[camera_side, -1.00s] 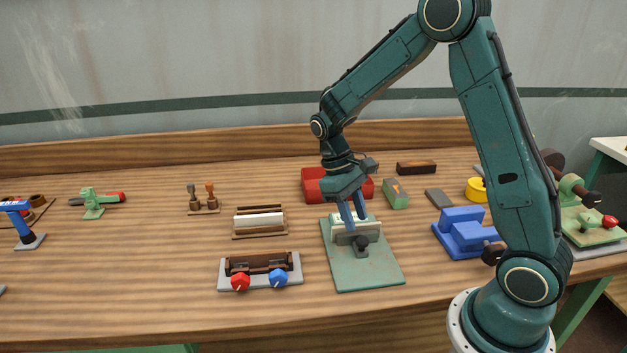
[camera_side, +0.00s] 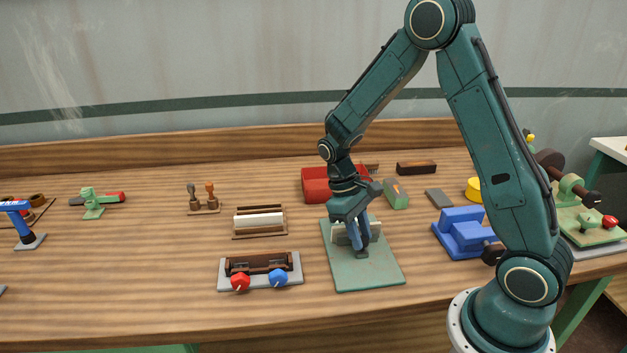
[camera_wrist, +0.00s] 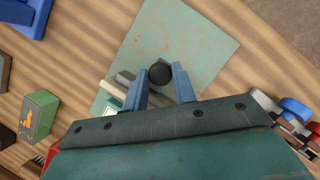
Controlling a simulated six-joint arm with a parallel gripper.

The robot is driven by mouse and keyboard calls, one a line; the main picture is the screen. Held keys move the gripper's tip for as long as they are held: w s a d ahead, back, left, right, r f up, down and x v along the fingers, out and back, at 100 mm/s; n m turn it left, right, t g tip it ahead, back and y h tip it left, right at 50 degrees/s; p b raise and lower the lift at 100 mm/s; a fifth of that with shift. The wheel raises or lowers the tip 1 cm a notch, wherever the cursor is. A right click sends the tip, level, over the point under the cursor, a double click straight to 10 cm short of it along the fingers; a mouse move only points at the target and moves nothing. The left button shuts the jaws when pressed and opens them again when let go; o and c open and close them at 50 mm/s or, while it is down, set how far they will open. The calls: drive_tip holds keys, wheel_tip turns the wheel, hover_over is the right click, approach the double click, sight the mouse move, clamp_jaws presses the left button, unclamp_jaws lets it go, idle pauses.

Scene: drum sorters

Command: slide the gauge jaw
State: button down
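The gauge stands on a green baseplate (camera_side: 370,275), with a pale block (camera_side: 338,236) and grey parts on it. The plate (camera_wrist: 195,35) and the gauge's round black knob (camera_wrist: 160,73) show in the wrist view. My gripper (camera_side: 361,247) is down at the knob, pointing downward. In the wrist view, the blue fingertips of my gripper (camera_wrist: 161,70) stand on either side of the knob. I cannot tell whether they press on it. In the side view the fingers hide most of the knob and part of the jaw.
A red bin (camera_side: 316,184) stands behind the gauge, and a green box (camera_side: 396,194) behind to the right. A blue fixture (camera_side: 463,237) is to the right. A grey-based device with red and blue knobs (camera_side: 260,280) is to the left.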

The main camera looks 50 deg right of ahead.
drive_tip(key=shift+s+a, duration=0.75)
drive_tip(key=shift+a, duration=0.05)
drive_tip(key=c, duration=1.4)
unclamp_jaws()
drive_tip(key=shift+c, duration=0.2)
drive_tip(key=shift+w+r, duration=0.1)
drive_tip(key=shift+r, duration=0.05)
drive_tip(key=v, duration=1.3)
drive_tip(key=shift+r, duration=0.2)
drive_tip(key=shift+r, duration=0.1)
